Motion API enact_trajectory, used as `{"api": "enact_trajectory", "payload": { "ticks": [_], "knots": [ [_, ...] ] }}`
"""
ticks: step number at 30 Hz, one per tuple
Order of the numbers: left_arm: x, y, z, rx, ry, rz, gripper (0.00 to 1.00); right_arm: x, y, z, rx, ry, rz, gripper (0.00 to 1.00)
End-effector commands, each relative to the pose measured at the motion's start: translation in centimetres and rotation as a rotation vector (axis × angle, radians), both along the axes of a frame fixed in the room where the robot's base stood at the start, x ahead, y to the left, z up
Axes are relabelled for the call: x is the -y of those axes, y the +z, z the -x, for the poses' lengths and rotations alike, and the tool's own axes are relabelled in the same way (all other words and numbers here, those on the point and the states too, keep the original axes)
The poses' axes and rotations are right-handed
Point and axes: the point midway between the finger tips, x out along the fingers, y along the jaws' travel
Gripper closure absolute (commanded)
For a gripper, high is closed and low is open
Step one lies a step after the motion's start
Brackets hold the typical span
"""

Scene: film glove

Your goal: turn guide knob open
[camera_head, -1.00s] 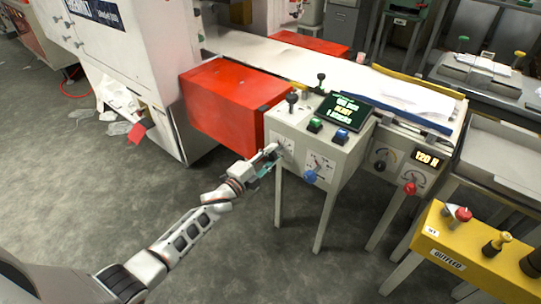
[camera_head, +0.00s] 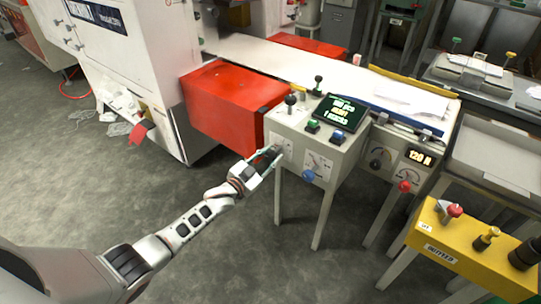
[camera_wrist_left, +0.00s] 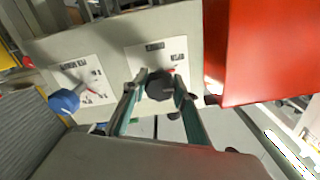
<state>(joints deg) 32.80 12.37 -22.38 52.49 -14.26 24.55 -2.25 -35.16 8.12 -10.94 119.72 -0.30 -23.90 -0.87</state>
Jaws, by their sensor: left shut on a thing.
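My left gripper (camera_head: 270,155) is at the left dial plate on the front of the grey control box (camera_head: 345,160). In the left wrist view its teal fingers (camera_wrist_left: 159,88) are shut on a dark round knob (camera_wrist_left: 160,83), one finger on each side. The white dial plate (camera_wrist_left: 155,55) behind the knob has a red mark beside it and small labels too blurred to read. A blue knob (camera_wrist_left: 64,101) with its own dial plate is beside it, and it shows in the head view (camera_head: 308,175). My right gripper is not in view.
A red box (camera_head: 225,105) stands close to the left of the control box. A small screen (camera_head: 341,112) and several buttons and levers are on top. A red knob (camera_head: 404,187) and a yellow box (camera_head: 460,250) are to the right. The floor at front left is clear.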

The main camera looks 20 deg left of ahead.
Motion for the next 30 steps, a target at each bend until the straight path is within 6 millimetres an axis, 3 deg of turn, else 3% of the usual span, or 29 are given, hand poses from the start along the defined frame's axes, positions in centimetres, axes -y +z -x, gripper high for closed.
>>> {"api": "enact_trajectory", "payload": {
  "ticks": [12,30],
  "knots": [
    [-0.02,0.02,0.01,-0.074,0.000,0.205,0.94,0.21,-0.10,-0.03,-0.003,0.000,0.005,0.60],
    [-0.01,-0.03,0.02,-0.088,0.000,0.243,0.94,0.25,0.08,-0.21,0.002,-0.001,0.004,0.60]
  ]
}}
